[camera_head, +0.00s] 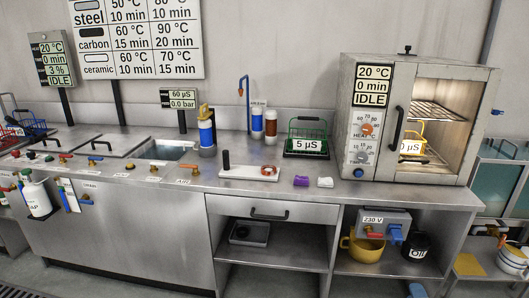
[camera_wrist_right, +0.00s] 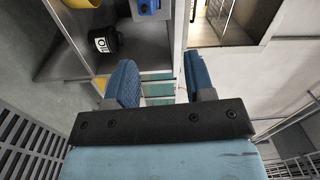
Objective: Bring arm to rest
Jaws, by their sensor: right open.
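My right gripper (camera_wrist_right: 161,82) shows in the right wrist view with its two blue fingers spread apart. Nothing is between them. It is in front of the counter's right end, near the open lower shelf with the black oil can (camera_wrist_right: 103,40). In the head view only a small blue tip shows at the bottom edge, below that shelf; it may be part of this gripper. My left gripper is in neither view.
The steel counter (camera_head: 435,198) runs across the head view. An oven (camera_head: 375,68) with a lit chamber stands at its right end. A yellow jug (camera_head: 361,250) and the oil can (camera_head: 415,245) stand on the lower shelf. Floor left of the shelf is clear.

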